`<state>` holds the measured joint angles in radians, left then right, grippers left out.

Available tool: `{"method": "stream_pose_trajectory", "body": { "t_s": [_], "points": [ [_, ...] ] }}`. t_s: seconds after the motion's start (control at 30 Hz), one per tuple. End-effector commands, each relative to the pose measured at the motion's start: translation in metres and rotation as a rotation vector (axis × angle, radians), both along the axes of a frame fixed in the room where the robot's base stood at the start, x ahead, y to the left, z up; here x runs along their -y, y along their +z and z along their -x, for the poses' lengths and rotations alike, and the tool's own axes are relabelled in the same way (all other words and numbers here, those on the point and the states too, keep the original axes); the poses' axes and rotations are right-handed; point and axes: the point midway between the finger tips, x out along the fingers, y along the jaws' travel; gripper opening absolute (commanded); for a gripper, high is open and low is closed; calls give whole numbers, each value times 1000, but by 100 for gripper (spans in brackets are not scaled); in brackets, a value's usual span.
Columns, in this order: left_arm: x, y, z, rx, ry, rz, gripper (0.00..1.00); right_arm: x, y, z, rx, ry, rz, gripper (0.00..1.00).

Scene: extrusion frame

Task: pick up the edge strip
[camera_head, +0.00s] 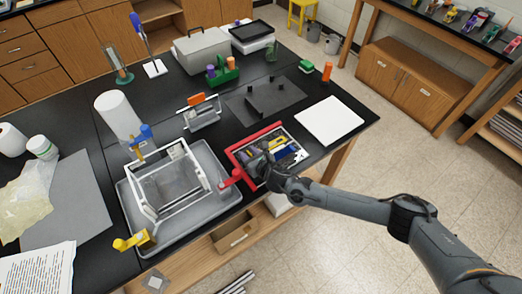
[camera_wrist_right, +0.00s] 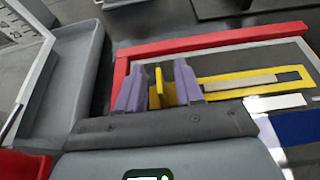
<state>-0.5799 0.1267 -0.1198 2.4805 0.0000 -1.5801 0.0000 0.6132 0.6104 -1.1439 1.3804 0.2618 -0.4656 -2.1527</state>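My right gripper (camera_head: 262,166) is down at the red-edged tray (camera_head: 236,152) near the table's front right edge. In the right wrist view its two purple fingertips (camera_wrist_right: 160,88) are apart. A narrow yellow upright piece (camera_wrist_right: 157,88) stands between them, with gaps beside it. I cannot tell for sure which piece is the edge strip. A flat yellow frame with a grey bar (camera_wrist_right: 250,84) lies right of the fingers. A white strip (camera_wrist_right: 275,103) and a blue piece (camera_wrist_right: 298,127) lie nearer. My left gripper is not in view.
A grey tray (camera_head: 128,207) holding a clear-sided frame (camera_head: 172,182) stands left of the red-edged tray. A white board (camera_head: 330,121) lies to its right. A dark plate with upright posts (camera_head: 265,98) and a small rack (camera_head: 203,112) stand behind.

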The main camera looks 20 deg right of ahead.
Motion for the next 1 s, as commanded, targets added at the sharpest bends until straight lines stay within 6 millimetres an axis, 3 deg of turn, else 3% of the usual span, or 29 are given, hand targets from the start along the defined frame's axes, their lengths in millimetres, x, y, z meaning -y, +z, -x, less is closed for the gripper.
{"method": "stream_pose_trajectory", "body": {
  "t_s": [0.3,0.53,1.0],
  "points": [
    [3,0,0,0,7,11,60,0,-1,-3,0,1,0,35],
    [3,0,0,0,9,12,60,0,-1,-3,0,0,0,0],
    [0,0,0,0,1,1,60,0,3,-3,0,0,0,0]
  ]
}}
